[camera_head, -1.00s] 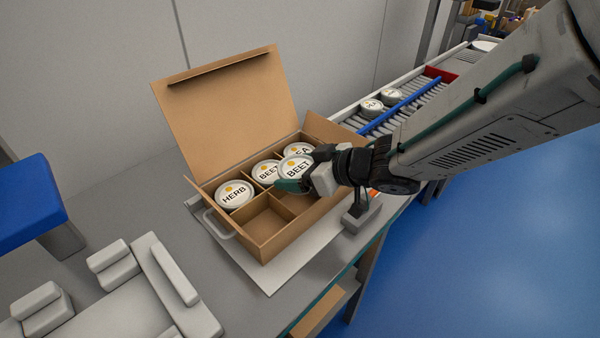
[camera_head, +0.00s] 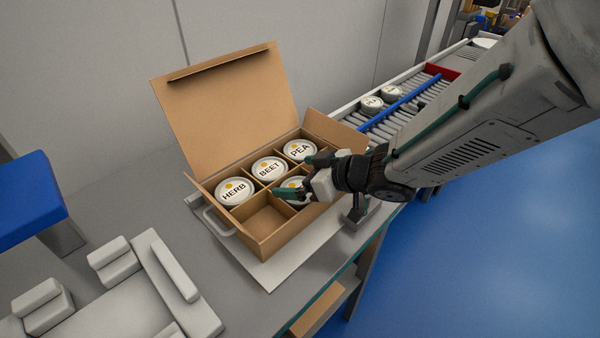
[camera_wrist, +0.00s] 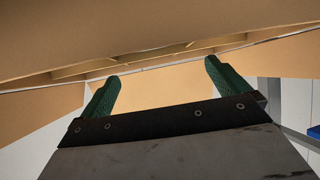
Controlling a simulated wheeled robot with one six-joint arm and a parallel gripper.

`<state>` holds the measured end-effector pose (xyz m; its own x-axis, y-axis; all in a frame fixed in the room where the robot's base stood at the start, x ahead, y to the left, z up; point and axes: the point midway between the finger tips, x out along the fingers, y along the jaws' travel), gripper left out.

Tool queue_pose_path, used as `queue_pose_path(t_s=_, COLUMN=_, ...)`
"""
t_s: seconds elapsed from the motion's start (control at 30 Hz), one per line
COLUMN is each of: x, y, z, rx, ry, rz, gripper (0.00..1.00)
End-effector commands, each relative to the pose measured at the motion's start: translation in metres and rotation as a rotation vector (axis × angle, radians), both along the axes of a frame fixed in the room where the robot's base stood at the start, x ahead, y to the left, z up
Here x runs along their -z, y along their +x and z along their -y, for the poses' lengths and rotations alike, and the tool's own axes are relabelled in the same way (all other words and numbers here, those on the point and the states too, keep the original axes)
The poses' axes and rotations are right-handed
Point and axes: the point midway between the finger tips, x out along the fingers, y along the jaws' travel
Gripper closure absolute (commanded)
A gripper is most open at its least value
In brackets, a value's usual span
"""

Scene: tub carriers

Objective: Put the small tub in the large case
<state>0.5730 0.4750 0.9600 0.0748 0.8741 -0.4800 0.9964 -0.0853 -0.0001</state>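The large case is an open cardboard box (camera_head: 262,254) with dividers and a raised lid. Its back row holds a HERB tub (camera_head: 235,191), a BEET tub (camera_head: 269,169) and a PEA tub (camera_head: 299,150). Another small white tub (camera_head: 293,183) sits low in the front middle compartment, partly covered by my gripper. My gripper (camera_head: 296,178) is at this compartment. In the wrist view my gripper (camera_wrist: 168,86) has its green fingers apart, with no tub visible between them. The front left compartment is empty; the front right one is hidden by my gripper.
Two tubs (camera_head: 371,103) (camera_head: 390,93) lie on a roller track (camera_head: 412,101) behind, beside a blue rail (camera_head: 408,101). Grey fixture blocks (camera_head: 135,290) stand on the bench at the left front. The case's lid (camera_head: 228,110) stands up at the back.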

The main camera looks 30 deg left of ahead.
Motion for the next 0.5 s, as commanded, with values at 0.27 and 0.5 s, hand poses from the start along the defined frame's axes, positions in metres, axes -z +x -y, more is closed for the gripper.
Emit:
queue_pose_path(t_s=0.27, x=-0.005, y=0.0, z=0.0, rx=-0.001, ry=0.002, rz=0.002, gripper=0.0)
queue_pose_path(t_s=0.5, x=-0.029, y=-0.001, z=0.029, rx=0.003, ry=0.002, rz=0.003, gripper=0.0)
